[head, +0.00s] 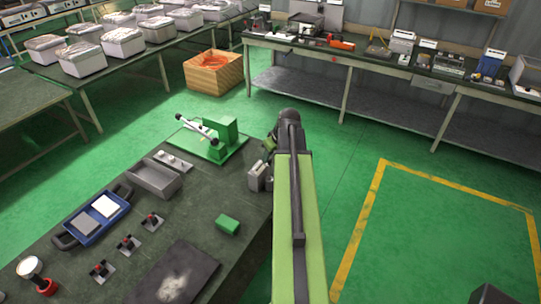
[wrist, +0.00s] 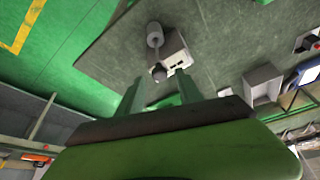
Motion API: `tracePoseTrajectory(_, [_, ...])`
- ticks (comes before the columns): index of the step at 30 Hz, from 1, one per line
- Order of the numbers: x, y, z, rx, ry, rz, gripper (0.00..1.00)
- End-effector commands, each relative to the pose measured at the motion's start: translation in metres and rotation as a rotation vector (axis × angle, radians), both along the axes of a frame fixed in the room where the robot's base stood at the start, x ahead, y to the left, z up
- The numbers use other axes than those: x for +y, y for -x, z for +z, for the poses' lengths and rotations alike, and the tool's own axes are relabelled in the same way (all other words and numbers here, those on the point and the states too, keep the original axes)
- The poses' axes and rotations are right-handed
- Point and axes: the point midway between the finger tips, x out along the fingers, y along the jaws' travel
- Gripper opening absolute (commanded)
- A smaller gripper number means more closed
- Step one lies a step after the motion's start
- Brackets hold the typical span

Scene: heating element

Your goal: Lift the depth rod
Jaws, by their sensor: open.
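A pale grey block (wrist: 174,50) stands on the dark bench in the wrist view, with a grey cylinder (wrist: 155,36) and a thin stem ending in a small dark tip beside it. This cylinder and stem look like the depth rod, but I cannot be sure. The block shows in the head view (head: 258,178) at the bench's right edge. My gripper (wrist: 158,84) is open in the wrist view, its two green fingers apart, with the stem's tip in line between them. I see no contact. In the head view my arm hides most of my gripper.
A green fixture (head: 222,136) with a slanted light bar stands at the bench's far end. A grey tray (head: 154,179), a blue case (head: 96,215), a green block (head: 228,224) and small switch plates share the bench. Open green floor (head: 365,150) lies to the right.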

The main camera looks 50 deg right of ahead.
Motion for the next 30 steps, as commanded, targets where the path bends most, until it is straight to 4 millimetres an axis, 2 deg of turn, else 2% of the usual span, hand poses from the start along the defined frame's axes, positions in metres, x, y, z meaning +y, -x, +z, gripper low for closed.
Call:
tracePoseTrajectory(1, [0.001, 0.004, 0.017, 0.0, 0.0, -0.001, 0.43])
tracePoseTrajectory(15, [0.008, 0.046, 0.122, 0.0, -0.001, -0.003, 0.43])
tracePoseTrajectory(18, [0.009, 0.054, 0.139, 0.0, -0.001, -0.002, 0.43])
tracePoseTrajectory(22, [0.009, 0.059, 0.147, 0.0, 0.0, -0.001, 0.43])
tracePoseTrajectory(30, [0.009, 0.06, 0.145, 0.0, 0.0, -0.001, 0.43])
